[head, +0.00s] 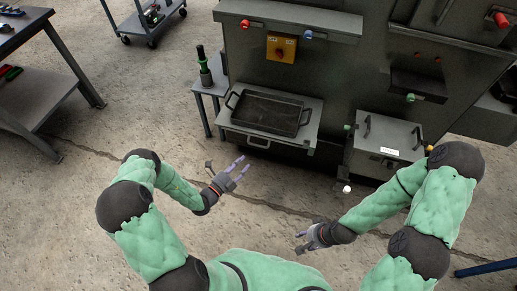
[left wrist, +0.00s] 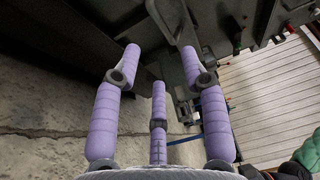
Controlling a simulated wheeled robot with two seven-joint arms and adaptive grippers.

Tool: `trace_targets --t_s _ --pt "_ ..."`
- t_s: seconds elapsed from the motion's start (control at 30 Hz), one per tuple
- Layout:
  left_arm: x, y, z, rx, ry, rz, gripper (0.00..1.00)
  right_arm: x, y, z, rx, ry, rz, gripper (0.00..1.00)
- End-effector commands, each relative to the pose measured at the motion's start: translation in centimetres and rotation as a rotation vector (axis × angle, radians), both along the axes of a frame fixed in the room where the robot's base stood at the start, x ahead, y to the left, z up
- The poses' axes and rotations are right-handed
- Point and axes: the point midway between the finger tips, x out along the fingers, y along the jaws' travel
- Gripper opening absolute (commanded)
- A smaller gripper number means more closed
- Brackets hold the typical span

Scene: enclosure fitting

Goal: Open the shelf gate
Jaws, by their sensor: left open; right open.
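A grey shelf (head: 314,118) sticks out from the front of the large dark enclosure and bears a dark tray (head: 268,112) with a handle at each end. A dark pull handle (head: 258,142) is on the front below the shelf. I cannot tell for certain which part is the gate. My left gripper (head: 241,168) is open and empty, in front of and below the shelf, apart from it. Its spread purple fingers (left wrist: 160,68) fill the left wrist view, with a grey metal handle (left wrist: 165,18) beyond them. My right gripper (head: 299,243) is open and empty, low over the floor.
A grey box (head: 385,140) with handles and a label stands right of the shelf. A small side table (head: 205,88) with a green-and-black tool (head: 204,66) stands left. A small white object (head: 347,189) is near the box. A workbench (head: 40,90) stands far left. Floor between is clear.

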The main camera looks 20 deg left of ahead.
Motion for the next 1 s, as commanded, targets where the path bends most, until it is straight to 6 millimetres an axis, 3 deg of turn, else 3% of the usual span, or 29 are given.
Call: trace_targets --t_s 0.5,0.7,1.0 --pt "7.6 -3.5 0.2 0.001 -0.004 -0.002 0.44 0.0 0.0 -2.7 0.000 0.000 0.000 0.44" --pt "8.8 -4.1 0.4 0.001 -0.004 -0.001 0.44 0.0 0.0 -3.0 0.000 0.000 0.000 0.44" --pt "8.9 -4.1 0.4 0.000 -0.002 0.001 0.44 0.0 0.0 -3.0 0.000 0.000 0.000 0.44"
